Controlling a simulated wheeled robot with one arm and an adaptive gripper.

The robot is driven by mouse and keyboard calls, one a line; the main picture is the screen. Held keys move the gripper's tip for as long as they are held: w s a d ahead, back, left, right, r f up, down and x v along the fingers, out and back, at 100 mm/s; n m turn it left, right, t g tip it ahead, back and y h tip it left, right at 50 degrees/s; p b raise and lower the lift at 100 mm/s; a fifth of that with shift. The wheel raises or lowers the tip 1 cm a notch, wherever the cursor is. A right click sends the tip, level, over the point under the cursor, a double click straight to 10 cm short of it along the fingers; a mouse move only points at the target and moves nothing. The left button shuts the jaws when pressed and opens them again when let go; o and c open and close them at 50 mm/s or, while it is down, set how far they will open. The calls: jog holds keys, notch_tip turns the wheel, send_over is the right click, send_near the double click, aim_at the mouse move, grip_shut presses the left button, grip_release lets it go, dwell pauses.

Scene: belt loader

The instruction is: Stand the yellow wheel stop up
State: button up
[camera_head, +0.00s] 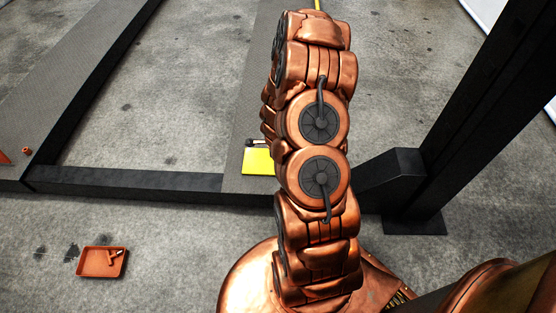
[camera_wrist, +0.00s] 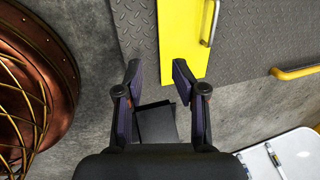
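The yellow wheel stop (camera_wrist: 183,40) shows in the wrist view as a flat yellow plate with a metal handle (camera_wrist: 211,22) along its right side. It appears to lie flat on a grey treadplate surface. My gripper (camera_wrist: 158,72) is open, with nothing between its fingers. Its right fingertip overlaps the near end of the yellow plate in the picture; I cannot tell whether they touch. In the head view a yellow patch, likely the wheel stop (camera_head: 257,161), shows left of my copper arm, which hides the rest. My gripper is not clearly visible there.
A black block (camera_wrist: 156,123) lies below the fingers in the wrist view. A yellow bar (camera_wrist: 296,71) and a white tray (camera_wrist: 292,155) are at right. In the head view, a black beam (camera_head: 130,183) crosses the floor, a black post (camera_head: 485,100) stands right, and an orange tray (camera_head: 92,268) sits lower left.

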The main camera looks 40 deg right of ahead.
jog(key=v, duration=0.6)
jog(key=shift+s+r, duration=0.15)
jog(key=shift+s, duration=0.05)
dwell(0.5)
